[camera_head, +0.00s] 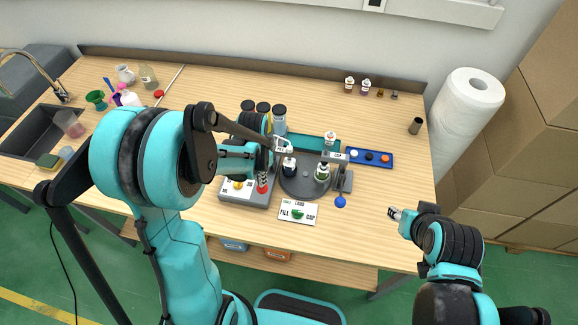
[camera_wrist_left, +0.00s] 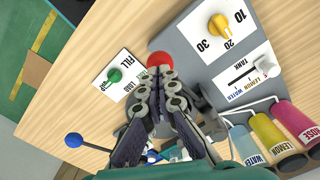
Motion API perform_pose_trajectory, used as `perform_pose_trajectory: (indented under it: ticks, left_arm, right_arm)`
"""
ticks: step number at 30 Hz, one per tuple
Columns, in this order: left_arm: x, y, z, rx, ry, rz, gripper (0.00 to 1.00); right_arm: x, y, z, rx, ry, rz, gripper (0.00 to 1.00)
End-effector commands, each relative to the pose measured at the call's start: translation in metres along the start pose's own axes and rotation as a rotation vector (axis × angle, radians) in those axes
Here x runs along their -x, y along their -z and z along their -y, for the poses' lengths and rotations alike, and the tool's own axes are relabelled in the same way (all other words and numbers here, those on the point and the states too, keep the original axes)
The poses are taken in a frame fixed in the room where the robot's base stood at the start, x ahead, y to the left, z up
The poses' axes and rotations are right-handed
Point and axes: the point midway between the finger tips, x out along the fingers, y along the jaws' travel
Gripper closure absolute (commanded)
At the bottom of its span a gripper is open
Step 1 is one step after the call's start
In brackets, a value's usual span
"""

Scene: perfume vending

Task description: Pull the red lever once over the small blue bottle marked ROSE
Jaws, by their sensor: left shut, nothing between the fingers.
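The red lever knob (camera_head: 262,188) stands at the right front of the grey machine; it also shows in the left wrist view (camera_wrist_left: 160,59). My left gripper (camera_head: 263,171) is shut and empty, with its fingertips close to the knob; in the left wrist view the fingertips (camera_wrist_left: 160,75) overlap its lower edge, and I cannot tell whether they touch. A small dark blue bottle (camera_head: 289,168) stands upright on the round grey turntable (camera_head: 300,189); its marking is not readable.
A greenish bottle (camera_head: 322,173) stands on the turntable's right. A blue-knobbed lever (camera_head: 340,201) is beside it. The FILL/LOAD/CAP panel (camera_head: 298,220) lies in front. In the left wrist view, WATER, LEMON and ROSE (camera_wrist_left: 301,121) tanks line the machine. The table's right part is mostly clear.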

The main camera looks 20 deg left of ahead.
Motion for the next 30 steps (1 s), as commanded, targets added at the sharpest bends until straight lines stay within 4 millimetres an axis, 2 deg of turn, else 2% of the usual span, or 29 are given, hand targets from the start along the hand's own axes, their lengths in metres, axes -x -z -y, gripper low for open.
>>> perform_pose_trajectory:
  ticks: [30]
  left_arm:
    - [-0.042,0.0,0.0,0.0,0.0,0.0,1.0]
  right_arm:
    - [-0.032,-0.023,0.0,0.0,0.0,0.0,0.6]
